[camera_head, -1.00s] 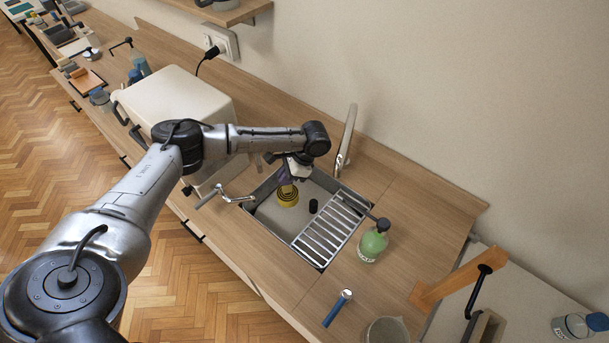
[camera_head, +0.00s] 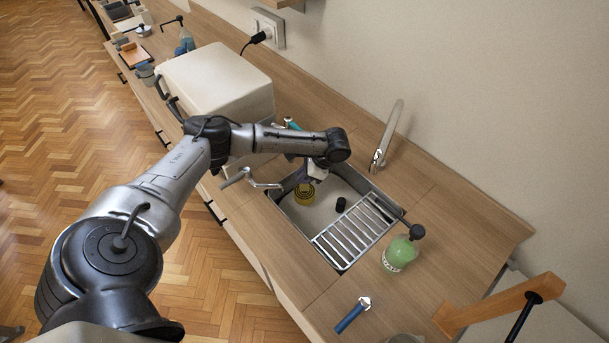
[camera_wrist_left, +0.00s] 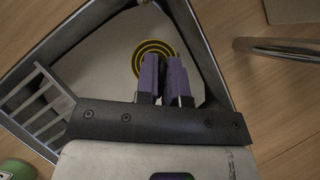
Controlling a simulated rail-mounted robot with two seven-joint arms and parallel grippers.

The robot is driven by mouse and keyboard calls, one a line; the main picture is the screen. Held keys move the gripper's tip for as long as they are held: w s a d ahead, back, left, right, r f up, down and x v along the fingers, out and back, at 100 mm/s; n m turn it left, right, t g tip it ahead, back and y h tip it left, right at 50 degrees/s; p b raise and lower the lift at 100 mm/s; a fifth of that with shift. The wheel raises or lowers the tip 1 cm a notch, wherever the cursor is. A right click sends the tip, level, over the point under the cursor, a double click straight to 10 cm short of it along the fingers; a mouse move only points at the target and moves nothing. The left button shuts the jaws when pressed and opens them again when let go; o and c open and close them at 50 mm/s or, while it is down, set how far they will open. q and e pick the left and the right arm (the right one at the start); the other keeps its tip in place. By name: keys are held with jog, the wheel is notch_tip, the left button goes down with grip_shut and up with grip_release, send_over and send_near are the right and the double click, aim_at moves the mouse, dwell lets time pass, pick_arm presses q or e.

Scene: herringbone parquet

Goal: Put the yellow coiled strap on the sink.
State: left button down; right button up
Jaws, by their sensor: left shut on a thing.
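The yellow coiled strap (camera_head: 304,195), ringed with black, is inside the outline of the sink (camera_head: 320,218), near its left side. In the left wrist view the strap (camera_wrist_left: 151,50) shows as rings at the fingertips, over the pale sink floor (camera_wrist_left: 105,58). My left gripper (camera_head: 306,181) points down into the sink and is shut on the strap; its purple fingers (camera_wrist_left: 161,64) partly cover it. I cannot tell whether the strap touches the sink floor. My right gripper is not in view.
A slatted rack (camera_head: 356,231) covers the sink's right part, with a small black cylinder (camera_head: 340,204) beside it. The faucet (camera_head: 387,136) stands behind. A white box (camera_head: 216,90) stands left.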

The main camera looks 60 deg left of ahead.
aim_at(303, 190)
pick_arm(q)
jog(key=shift+r+p, duration=0.2)
jog(key=shift+p, duration=0.6)
notch_tip(303, 190, down, 6)
jog(key=shift+r+b, duration=0.15)
jog(key=shift+b, duration=0.75)
jog(key=shift+f, duration=1.3)
jog(key=shift+f, duration=0.35)
jog(key=c, duration=0.8)
grip_release()
jog(key=shift+r, duration=0.1)
